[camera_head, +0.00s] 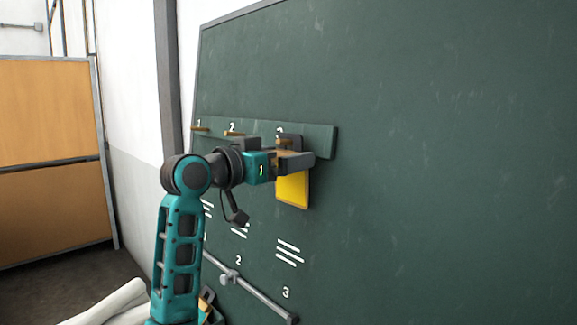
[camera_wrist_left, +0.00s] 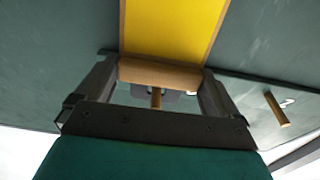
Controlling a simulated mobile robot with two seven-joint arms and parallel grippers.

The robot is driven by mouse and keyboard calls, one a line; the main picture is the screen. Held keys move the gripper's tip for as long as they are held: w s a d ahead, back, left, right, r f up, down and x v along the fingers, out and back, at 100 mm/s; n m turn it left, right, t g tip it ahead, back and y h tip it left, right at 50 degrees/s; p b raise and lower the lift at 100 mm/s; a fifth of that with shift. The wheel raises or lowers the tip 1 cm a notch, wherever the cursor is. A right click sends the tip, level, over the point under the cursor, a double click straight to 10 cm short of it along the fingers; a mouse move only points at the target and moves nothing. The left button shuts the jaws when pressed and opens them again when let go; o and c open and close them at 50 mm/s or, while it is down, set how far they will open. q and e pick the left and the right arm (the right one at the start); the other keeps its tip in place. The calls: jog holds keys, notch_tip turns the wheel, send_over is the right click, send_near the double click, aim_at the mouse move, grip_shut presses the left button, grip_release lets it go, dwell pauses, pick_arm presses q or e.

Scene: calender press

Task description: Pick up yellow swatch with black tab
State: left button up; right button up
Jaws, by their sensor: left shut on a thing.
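The yellow swatch (camera_head: 293,188) hangs at peg 3 of the green rail, flat side close to the dark green board. Its dark tab (camera_head: 290,137) shows above my gripper at the peg. My left gripper (camera_head: 300,160) is across the top of the swatch. In the left wrist view the yellow swatch (camera_wrist_left: 172,28) has a tan bar (camera_wrist_left: 160,72) at its end, and my left gripper's fingers are shut on that bar from both sides. A wooden peg and part of the grey tab show behind the bar. My right gripper is not in view.
The green rail (camera_head: 325,140) carries numbered pegs; peg 1 (camera_head: 200,129) and peg 2 (camera_head: 234,134) look bare. Below, a grey bar (camera_head: 262,295) is fixed along the board. An orange panel (camera_head: 50,150) stands at left. The board to the right is clear.

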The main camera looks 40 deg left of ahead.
pick_arm(q)
jog(key=shift+r, duration=0.1)
jog(key=shift+s+r, duration=0.2)
jog(key=s+a+b, duration=0.1)
jog(key=s+b, duration=0.1)
jog(key=s, duration=1.5)
jog(key=shift+s+a+b, duration=0.3)
jog(key=shift+b, duration=0.05)
jog(key=shift+r, duration=0.35)
jog(key=shift+s+a+r, duration=0.1)
jog(key=shift+s+r, duration=0.1)
jog(key=shift+s, duration=0.9)
jog(key=shift+s+a+r, duration=0.1)
jog(key=shift+s+r, duration=0.1)
jog(key=shift+s, duration=0.9)
